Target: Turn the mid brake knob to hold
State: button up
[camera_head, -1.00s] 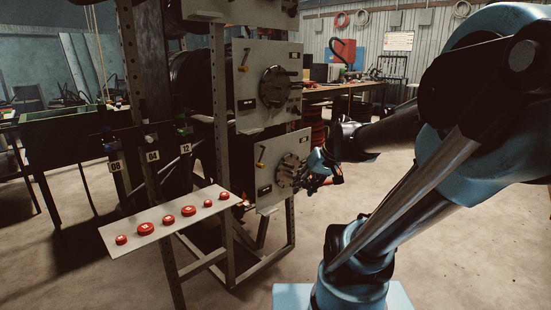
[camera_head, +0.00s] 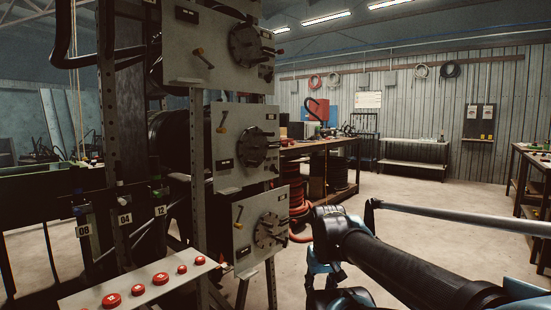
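Three grey panels are stacked on the rack at left of centre. The mid panel (camera_head: 222,178) carries a small yellow-tipped lever (camera_head: 223,119) standing nearly upright at its upper left, and a dark round hub (camera_head: 253,147) with protruding pegs at its right. Its labels are too small to read, so I cannot tell which part is the brake knob or which setting it shows. My arm reaches in from the lower right and bends down at its blue wrist, right of the bottom panel. My gripper is not visible; the frame's bottom edge cuts off the wrist. Nothing of mine touches the mid panel.
The top panel (camera_head: 180,67) and bottom panel (camera_head: 241,262) have similar levers and hubs. A shelf (camera_head: 85,299) with several red buttons juts out at lower left. A workbench (camera_head: 318,146) stands behind. Floor right of the panels is open.

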aim_at(273, 168)
jog(key=z, duration=0.55)
jog(key=k, duration=1.25)
jog(key=z, duration=0.4)
jog(key=i, duration=1.4)
jog(key=u, duration=0.9)
jog(key=i, duration=0.45)
jog(key=u, duration=0.35)
